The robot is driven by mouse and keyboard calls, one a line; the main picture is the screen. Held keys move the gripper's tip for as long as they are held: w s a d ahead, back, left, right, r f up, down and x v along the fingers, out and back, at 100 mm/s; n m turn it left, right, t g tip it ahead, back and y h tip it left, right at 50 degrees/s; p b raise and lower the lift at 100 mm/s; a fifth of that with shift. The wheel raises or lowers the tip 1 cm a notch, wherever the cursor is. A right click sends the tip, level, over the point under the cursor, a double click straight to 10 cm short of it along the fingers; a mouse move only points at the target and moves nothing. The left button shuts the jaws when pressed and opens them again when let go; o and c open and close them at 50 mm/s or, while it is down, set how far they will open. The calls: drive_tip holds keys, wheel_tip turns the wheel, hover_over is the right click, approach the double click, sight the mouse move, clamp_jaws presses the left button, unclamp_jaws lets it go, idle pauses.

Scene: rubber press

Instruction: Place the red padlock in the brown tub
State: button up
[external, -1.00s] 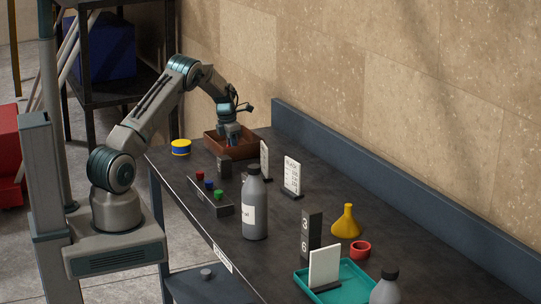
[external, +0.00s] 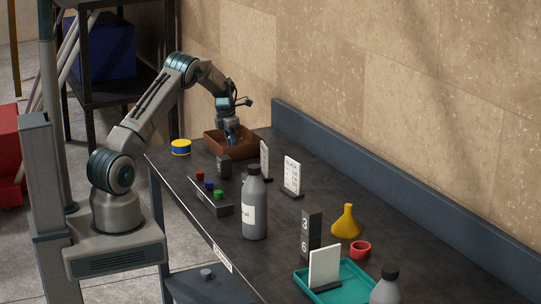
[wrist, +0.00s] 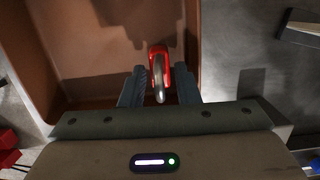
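The red padlock (wrist: 155,54) is between the two fingers of my gripper (wrist: 162,80) in the wrist view, with its grey shackle pointing back towards the wrist. The fingers lie close on both sides of it, and my gripper appears shut on it. The brown tub (external: 215,147) stands at the far end of the bench, and my gripper (external: 231,139) is low over its inside in the external view. In the wrist view the tub's wall (wrist: 191,30) passes to the right of the padlock. The padlock is not discernible in the external view.
A blue and yellow tin (external: 181,147) stands left of the tub. A button box (external: 211,196) and a grey bottle (external: 255,207) stand nearer. A blue ledge runs along the wall.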

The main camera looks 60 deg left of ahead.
drive_tip(key=r, duration=0.3)
drive_tip(key=s+r, duration=0.1)
drive_tip(key=r, duration=0.2)
drive_tip(key=r+b, duration=0.1)
drive_tip(key=r, duration=0.2)
drive_tip(key=shift+s+r, duration=0.15)
drive_tip(key=shift+s, duration=0.1)
drive_tip(key=s+d+r+m, duration=0.35)
drive_tip(key=d+m, duration=0.25)
drive_tip(key=d, duration=0.3)
drive_tip(key=s+d+r+m+t, duration=0.1)
drive_tip(key=s+d+r+m, duration=0.2)
drive_tip(key=d+r+m, duration=0.4)
drive_tip(key=s+d+r+m, duration=0.25)
drive_tip(key=d+m, duration=0.25)
drive_tip(key=d, duration=0.5)
drive_tip(key=s+d+f+m, duration=0.2)
drive_tip(key=s+d+m, duration=0.5)
drive_tip(key=s+m, duration=0.2)
drive_tip(key=s+d+f+m, duration=0.2)
drive_tip(key=s+d+m, duration=0.5)
drive_tip(key=s+m, duration=0.2)
drive_tip(key=shift+s+f+t, duration=0.2)
drive_tip(key=shift+s+t, duration=0.1)
drive_tip(key=shift+s, duration=0.4)
